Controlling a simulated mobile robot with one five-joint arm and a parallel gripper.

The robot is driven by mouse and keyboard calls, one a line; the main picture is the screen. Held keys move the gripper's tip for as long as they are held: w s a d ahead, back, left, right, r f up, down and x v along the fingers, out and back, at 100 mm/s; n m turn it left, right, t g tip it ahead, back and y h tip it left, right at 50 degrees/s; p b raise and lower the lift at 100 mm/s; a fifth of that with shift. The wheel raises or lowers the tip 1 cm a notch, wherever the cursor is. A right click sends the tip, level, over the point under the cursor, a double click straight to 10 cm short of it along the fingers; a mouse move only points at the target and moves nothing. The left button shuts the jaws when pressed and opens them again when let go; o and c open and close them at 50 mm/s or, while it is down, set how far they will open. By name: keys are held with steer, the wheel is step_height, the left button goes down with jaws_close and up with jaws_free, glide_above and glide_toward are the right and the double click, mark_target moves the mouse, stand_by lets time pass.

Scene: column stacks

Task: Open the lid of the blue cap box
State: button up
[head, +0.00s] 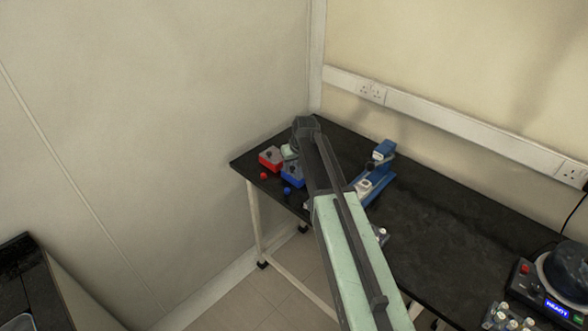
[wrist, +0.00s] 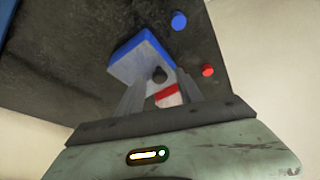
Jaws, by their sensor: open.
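The blue cap box (head: 293,180) sits near the far left end of the black bench, with a grey lid and a dark knob on top. In the wrist view the blue box (wrist: 142,56) lies straight ahead, its grey lid seated on it. My gripper (wrist: 160,76) is open, with one finger on each side of the dark knob (wrist: 159,73). I cannot tell whether the fingers touch the knob or the lid. In the head view my arm comes in from the right of the box, and the fingers are not clearly seen.
A red box (head: 269,159) with a grey lid stands just left of the blue one. A loose red cap (head: 264,175) and blue cap (head: 287,191) lie near the bench edge. A blue device (head: 378,175) stands right of my arm. The bench (head: 430,230) is mostly clear there.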

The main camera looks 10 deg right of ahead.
jaws_close()
steer(key=shift+d, duration=0.15)
stand_by(1.2)
